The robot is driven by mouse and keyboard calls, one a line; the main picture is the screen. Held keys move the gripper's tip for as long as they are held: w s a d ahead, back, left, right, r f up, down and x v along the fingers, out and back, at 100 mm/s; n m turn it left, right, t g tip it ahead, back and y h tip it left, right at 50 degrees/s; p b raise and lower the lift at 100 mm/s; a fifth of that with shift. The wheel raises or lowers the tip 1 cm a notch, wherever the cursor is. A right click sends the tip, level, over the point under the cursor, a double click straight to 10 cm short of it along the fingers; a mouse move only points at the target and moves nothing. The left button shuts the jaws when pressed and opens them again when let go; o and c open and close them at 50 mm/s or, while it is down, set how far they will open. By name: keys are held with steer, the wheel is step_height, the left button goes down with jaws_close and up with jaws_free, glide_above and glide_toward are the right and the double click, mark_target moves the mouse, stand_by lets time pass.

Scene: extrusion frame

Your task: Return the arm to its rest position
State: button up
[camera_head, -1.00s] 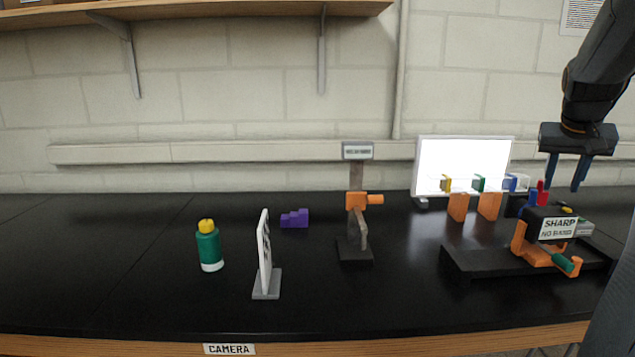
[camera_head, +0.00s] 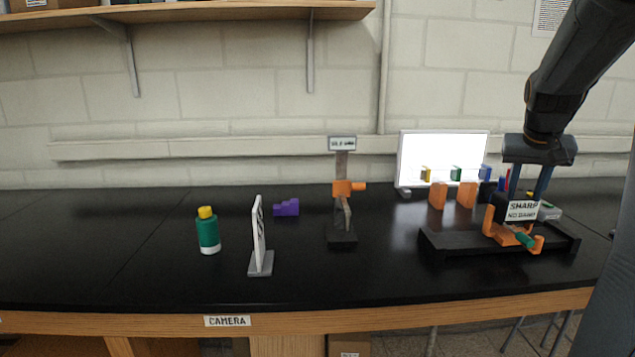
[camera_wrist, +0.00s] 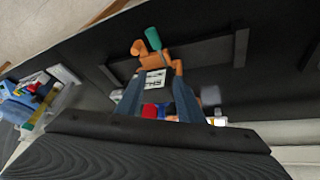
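My gripper (camera_head: 528,194) hangs from the arm at the right of the head view, pointing down. Its two fingers are apart, with no object clearly held between them. The fingertips are at the height of the top of the white "SHARP NO BARE HANDS"-type sign (camera_head: 523,210), and their lower ends are partly hidden there. In the wrist view both fingers (camera_wrist: 158,100) show apart, with the sign (camera_wrist: 152,79) and red and blue items beyond or between them. I cannot tell whether the fingers touch anything.
The orange fixture (camera_head: 496,229) with a green handle stands on a black base (camera_head: 440,243) under my gripper. A bright panel (camera_head: 440,150), orange stand (camera_head: 342,238), upright white plate (camera_head: 258,235), purple block (camera_head: 286,207) and green bottle (camera_head: 208,235) stand leftward.

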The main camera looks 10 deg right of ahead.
steer(key=s+a+f+n+g+y, duration=0.15)
steer(key=a+f, duration=0.35)
steer(key=a, duration=0.5)
steer(key=s+a+f+n+y, duration=0.1)
steer(key=s+a+f+n, duration=0.3)
steer(key=a, duration=0.6)
steer(key=s+a+f+m+y, duration=0.1)
steer(key=s+a+f, duration=0.1)
steer(key=a+f, duration=0.55)
steer(key=s+a+f+n+g, duration=0.1)
steer(key=s+a+f+n, duration=0.1)
steer(key=s+a, duration=0.7)
steer(key=shift+s+a+f+g, duration=0.15)
steer(key=shift+a+f+g, duration=0.2)
steer(key=shift+a+f, duration=0.4)
steer(key=shift+d+f, duration=0.1)
steer(key=shift+d, duration=0.15)
